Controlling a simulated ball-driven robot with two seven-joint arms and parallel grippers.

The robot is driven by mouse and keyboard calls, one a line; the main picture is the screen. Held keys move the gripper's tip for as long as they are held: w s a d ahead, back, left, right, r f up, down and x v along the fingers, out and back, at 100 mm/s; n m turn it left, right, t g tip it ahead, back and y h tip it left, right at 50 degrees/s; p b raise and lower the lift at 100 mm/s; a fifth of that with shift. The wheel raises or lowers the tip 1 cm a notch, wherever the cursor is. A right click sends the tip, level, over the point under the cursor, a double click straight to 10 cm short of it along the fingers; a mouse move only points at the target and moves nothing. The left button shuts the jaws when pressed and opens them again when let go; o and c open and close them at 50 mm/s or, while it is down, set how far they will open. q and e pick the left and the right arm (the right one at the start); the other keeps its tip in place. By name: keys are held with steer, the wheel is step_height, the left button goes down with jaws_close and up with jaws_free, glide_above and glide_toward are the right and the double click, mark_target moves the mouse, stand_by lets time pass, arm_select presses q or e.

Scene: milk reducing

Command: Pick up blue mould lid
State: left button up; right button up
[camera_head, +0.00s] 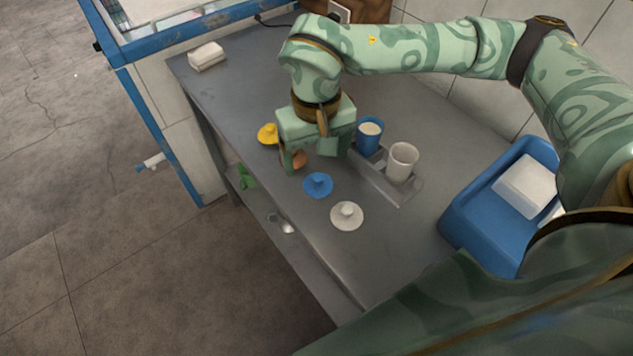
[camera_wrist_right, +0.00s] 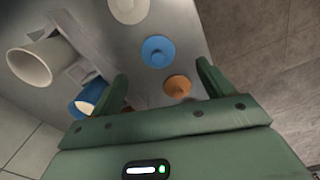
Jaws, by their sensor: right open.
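The blue mould lid (camera_head: 318,185) is a round disc with a knob on top, lying on the grey table between a white lid (camera_head: 347,215) and an orange-brown lid (camera_head: 299,158). In the right wrist view the blue lid (camera_wrist_right: 158,51) lies ahead of the fingers, and the orange-brown lid (camera_wrist_right: 177,86) is closer, between the finger lines. My right gripper (camera_head: 308,164) is open and empty, pointing down above the table, left of and behind the blue lid. Its two fingers also show in the right wrist view (camera_wrist_right: 161,81). My left gripper is not in view.
A yellow lid (camera_head: 268,133) lies behind the gripper. A blue cup (camera_head: 369,136) and a white cup (camera_head: 402,162) stand to the right on a metal holder (camera_head: 379,181). A blue bin (camera_head: 470,212) is at the right.

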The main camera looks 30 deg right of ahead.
mark_target(318, 177)
steer(key=shift+d+f, duration=0.1)
steer(key=shift+f, duration=1.35)
steer(key=f+b, duration=0.1)
steer(key=f, duration=0.1)
steer(key=f+b, duration=0.1)
steer(key=f, duration=0.1)
steer(key=shift+w+d+f, duration=0.2)
steer(key=shift+f, duration=0.2)
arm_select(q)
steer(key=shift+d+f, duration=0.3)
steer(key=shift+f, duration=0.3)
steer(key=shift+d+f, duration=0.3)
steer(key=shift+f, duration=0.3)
arm_select(e)
steer(key=shift+r, duration=0.1)
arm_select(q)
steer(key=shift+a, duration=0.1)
arm_select(e)
steer(key=c, duration=1.1)
